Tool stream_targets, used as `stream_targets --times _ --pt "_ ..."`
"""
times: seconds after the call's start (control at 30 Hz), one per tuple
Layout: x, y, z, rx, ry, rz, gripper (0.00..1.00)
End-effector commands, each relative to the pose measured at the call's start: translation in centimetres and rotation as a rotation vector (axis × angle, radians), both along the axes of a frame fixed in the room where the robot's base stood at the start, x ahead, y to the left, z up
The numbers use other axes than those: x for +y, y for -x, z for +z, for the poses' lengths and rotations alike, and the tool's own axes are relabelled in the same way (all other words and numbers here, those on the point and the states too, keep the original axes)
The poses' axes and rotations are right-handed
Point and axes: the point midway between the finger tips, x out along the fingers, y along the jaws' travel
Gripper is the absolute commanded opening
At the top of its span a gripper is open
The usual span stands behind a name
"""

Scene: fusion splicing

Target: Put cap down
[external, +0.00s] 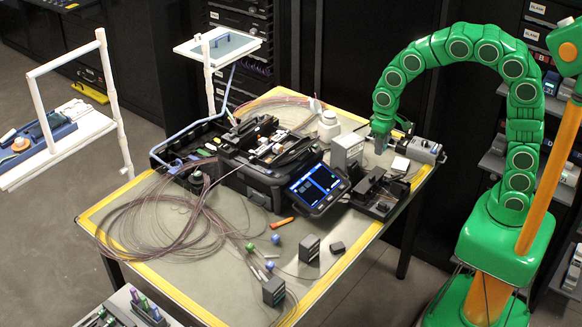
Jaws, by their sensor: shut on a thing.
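My gripper (381,143), at the end of the green arm, points down over the far right part of the table. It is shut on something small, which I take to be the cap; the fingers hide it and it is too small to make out. A white bottle (329,127) stands upright on the table to the left of my gripper. A grey-white box (347,152) stands just left of and in front of my gripper.
The fusion splicer (262,178) with its lit screen (318,186) fills the table's middle. A grey device (423,150) and a small white block (400,164) sit right of my gripper. Loose fibre coils (150,225) cover the left. The front table surface (235,285) is partly clear.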

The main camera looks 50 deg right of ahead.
Motion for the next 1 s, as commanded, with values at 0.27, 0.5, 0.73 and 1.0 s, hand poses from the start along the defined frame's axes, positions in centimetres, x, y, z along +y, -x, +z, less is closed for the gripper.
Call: stream_targets --times 0.27,0.5,0.73,1.0 --pt "-5.6 -3.3 3.4 -0.007 0.006 -0.045 0.00" --pt "-8.4 -4.4 5.1 -0.007 0.012 -0.063 0.00" --pt "-8.8 -5.6 4.8 -0.003 0.013 -0.066 0.00" --pt "-8.5 -8.7 3.5 -0.007 0.013 -0.065 0.00"
